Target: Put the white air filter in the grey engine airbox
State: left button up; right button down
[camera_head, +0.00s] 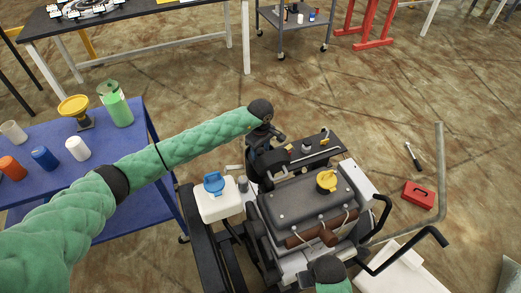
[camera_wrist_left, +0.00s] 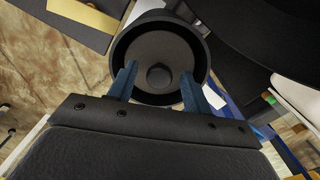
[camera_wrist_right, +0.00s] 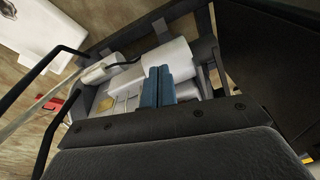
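My left gripper (camera_wrist_left: 159,72) is open, its two blue fingers apart. In the left wrist view, a round black-rimmed housing (camera_wrist_left: 154,18) with a grey inside and a central knob lies in front of the fingertips, possibly the airbox; nothing shows held between them. In the head view my left gripper (camera_head: 268,138) hangs over the engine's back left. A white cylinder (camera_head: 77,149) stands on the blue table; I cannot tell whether it is the air filter. My right gripper (camera_wrist_right: 159,70) is shut with its fingers together, over pale engine parts.
The engine (camera_head: 305,200) has a yellow cap. A white tank (camera_head: 217,205) with a blue cap stands to its left. A dark tray with small parts lies behind the engine.

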pick_arm(q)
jog(key=shift+r, duration=0.1)
pick_arm(e)
jog(key=shift+w, duration=0.15)
pick_arm(q)
jog(key=shift+r, duration=0.7)
jog(key=shift+w+r+b, duration=0.1)
jog(key=shift+r+b, duration=0.25)
jog(key=shift+r, duration=0.55)
notch_tip(320, 180, up, 9)
jog(key=b, duration=0.2)
pick_arm(e)
notch_tip(320, 180, up, 10)
jog(key=s, duration=0.2)
jog(key=shift+f, duration=0.25)
pick_arm(q)
jog(key=shift+f, duration=0.1)
